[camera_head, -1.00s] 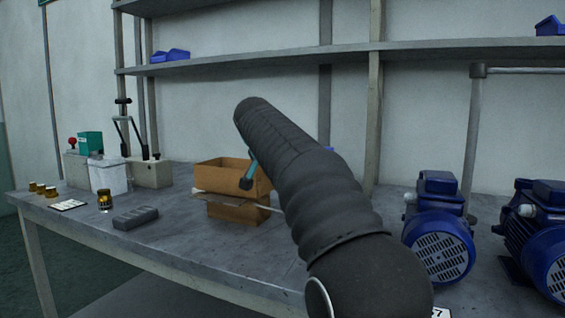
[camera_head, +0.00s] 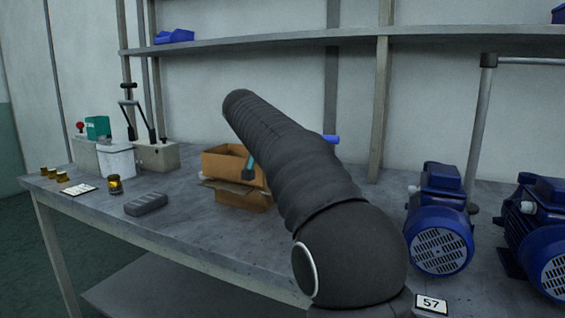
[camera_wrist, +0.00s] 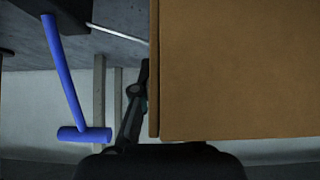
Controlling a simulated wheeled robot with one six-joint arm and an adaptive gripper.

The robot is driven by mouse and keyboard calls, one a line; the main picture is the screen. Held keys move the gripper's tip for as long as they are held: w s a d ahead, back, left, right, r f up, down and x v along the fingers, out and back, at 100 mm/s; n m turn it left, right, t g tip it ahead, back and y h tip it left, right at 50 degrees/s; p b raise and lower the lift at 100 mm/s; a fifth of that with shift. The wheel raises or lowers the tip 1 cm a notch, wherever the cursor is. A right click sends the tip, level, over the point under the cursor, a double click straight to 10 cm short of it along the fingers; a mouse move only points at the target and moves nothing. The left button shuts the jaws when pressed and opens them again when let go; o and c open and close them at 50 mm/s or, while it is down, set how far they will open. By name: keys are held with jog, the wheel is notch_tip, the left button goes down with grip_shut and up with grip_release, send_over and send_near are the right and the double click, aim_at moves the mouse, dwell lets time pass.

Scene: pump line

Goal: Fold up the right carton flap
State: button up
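The brown open-topped carton (camera_head: 226,167) stands on the bench, partly behind my arm in the head view. A lower flap or board edge (camera_head: 222,186) sticks out at its front; the carton's right side is hidden, so I cannot make out the right flap there. In the wrist view a large brown cardboard panel (camera_wrist: 235,70) fills the right half, very close. One dark finger of my gripper (camera_wrist: 138,105) shows just left of the panel's edge; contact is unclear. The other finger is not visible, perhaps behind the panel. A teal piece with a dark end (camera_head: 249,168) shows before the carton.
Blue motors (camera_head: 438,228) stand at the right.

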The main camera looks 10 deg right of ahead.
jog(key=shift+o, duration=0.8)
jog(key=shift+r, duration=0.1)
jog(key=shift+a+r, duration=0.1)
jog(key=shift+r, duration=0.1)
jog(key=v, duration=1)
jog(key=shift+s+a+r, duration=0.15)
jog(key=shift+s+a, duration=0.1)
jog(key=shift+s+a+r, duration=0.15)
jog(key=shift+s+r, duration=0.15)
